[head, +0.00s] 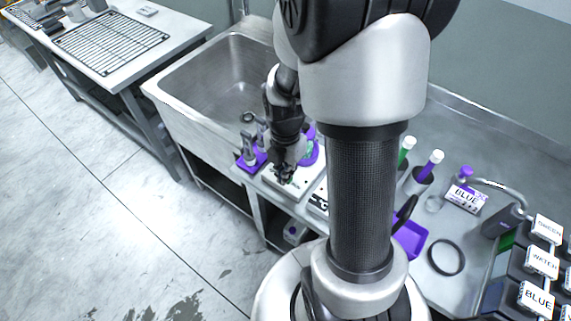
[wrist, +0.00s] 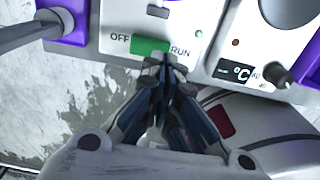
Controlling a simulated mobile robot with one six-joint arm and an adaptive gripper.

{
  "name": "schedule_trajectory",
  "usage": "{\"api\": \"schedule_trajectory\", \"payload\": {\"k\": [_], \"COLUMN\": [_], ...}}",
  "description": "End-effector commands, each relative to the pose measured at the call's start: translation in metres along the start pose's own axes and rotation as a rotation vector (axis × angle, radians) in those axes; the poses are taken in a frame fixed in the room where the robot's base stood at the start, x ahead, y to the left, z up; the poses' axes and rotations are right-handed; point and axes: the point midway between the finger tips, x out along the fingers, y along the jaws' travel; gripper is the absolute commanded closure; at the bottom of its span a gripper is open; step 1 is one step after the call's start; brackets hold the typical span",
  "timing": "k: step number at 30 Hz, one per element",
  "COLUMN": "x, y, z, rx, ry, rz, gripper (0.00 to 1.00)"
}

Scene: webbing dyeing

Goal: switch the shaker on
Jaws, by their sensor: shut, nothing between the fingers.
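The shaker's white front panel (wrist: 118,20) shows at the top of the wrist view. Its green switch (wrist: 146,45) sits between the words OFF on the left and RUN on the right. A small pale green lamp (wrist: 199,33) is above RUN. My gripper (wrist: 165,62) is shut and empty, its tips at the RUN end of the switch. They hide that end, and I cannot tell whether they touch it or which way it is set. In the head view my gripper (head: 286,180) is over the shaker's white base (head: 272,186), which my arm partly hides.
A white unit (wrist: 215,68) marked °C, with a dark knob (wrist: 281,77) and orange lamp, stands close right of the shaker. A steel sink (head: 215,75) is behind. Purple-capped tubes, a purple tray (head: 411,236) and a black ring (head: 446,257) are to the right.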

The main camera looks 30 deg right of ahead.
Motion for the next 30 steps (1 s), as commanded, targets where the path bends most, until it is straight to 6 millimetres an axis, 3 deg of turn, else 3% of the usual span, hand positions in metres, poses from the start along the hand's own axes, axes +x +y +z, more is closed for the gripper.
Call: {"api": "schedule_trajectory", "payload": {"k": [6, 30], "x": [0.018, 0.026], "y": [0.0, 0.001], "z": [0.0, 0.0], "rx": [0.0, 0.0], "ry": [0.0, 0.001], "rz": [0.0, -0.001], "gripper": [1.0, 1.0]}}
